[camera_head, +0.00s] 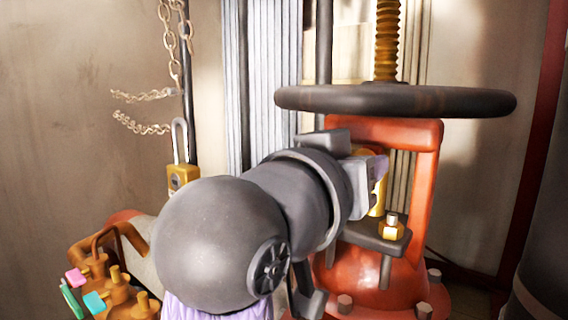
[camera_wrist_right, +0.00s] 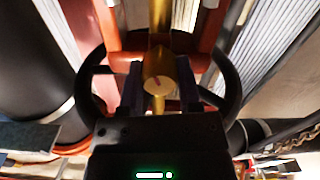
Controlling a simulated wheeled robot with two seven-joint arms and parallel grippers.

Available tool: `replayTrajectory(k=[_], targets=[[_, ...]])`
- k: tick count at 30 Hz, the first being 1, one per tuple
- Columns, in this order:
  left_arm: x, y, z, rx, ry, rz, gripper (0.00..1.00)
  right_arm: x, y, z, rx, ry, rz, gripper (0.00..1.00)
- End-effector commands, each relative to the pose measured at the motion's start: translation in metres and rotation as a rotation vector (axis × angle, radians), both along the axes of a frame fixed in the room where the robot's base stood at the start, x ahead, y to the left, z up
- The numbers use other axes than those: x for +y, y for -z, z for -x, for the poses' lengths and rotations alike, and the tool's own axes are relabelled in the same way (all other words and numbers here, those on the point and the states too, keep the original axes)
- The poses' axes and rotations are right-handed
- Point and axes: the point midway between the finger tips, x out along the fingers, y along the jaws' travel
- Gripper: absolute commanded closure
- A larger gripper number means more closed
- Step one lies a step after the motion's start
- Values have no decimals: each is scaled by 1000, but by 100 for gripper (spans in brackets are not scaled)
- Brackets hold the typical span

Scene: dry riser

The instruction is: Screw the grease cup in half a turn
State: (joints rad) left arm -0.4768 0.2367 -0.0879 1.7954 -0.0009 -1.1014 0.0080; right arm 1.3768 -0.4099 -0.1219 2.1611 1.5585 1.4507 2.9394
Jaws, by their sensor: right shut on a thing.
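The brass grease cup (camera_wrist_right: 158,84) shows in the wrist view as a round, gold end face with a dark reddish mark. It sits between the two dark fingers of my right gripper (camera_wrist_right: 160,90), which is shut on it. In the head view my right gripper (camera_head: 371,172) is in front of the red valve yoke, below the handwheel. Part of the gold cup (camera_head: 378,203) shows there below the fingers; the rest is hidden. My left gripper is not in view.
A dark handwheel (camera_head: 400,101) on a threaded brass stem (camera_head: 387,40) is above the gripper. The red valve body (camera_head: 375,262) has bolts around its base. A brass nut (camera_head: 391,229) is close below. A padlock (camera_head: 182,178) and chain (camera_head: 172,45) hang at left.

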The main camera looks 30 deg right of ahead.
Motion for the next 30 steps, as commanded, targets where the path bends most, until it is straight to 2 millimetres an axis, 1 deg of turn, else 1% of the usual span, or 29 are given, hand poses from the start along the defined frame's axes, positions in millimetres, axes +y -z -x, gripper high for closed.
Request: replayTrajectory(k=[1, 18, 19, 20, 21, 23, 24, 30], targets=[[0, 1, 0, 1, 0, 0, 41, 0, 2, 0, -3, 1, -10, 100], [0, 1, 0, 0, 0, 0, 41, 0, 2, 0, -27, 1, -20, 100], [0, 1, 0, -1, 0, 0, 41, 0, 2, 0, -27, 1, -20, 52], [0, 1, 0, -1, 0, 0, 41, 0, 2, 0, -27, 1, -20, 46], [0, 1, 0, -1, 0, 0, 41, 0, 2, 0, -28, 1, -19, 37], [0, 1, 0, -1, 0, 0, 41, 0, 2, 0, -29, 1, -18, 25], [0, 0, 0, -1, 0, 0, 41, 0, 2, 0, -30, 1, -18, 21], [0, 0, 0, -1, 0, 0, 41, 0, 1, 0, -30, 0, -16, 21]])
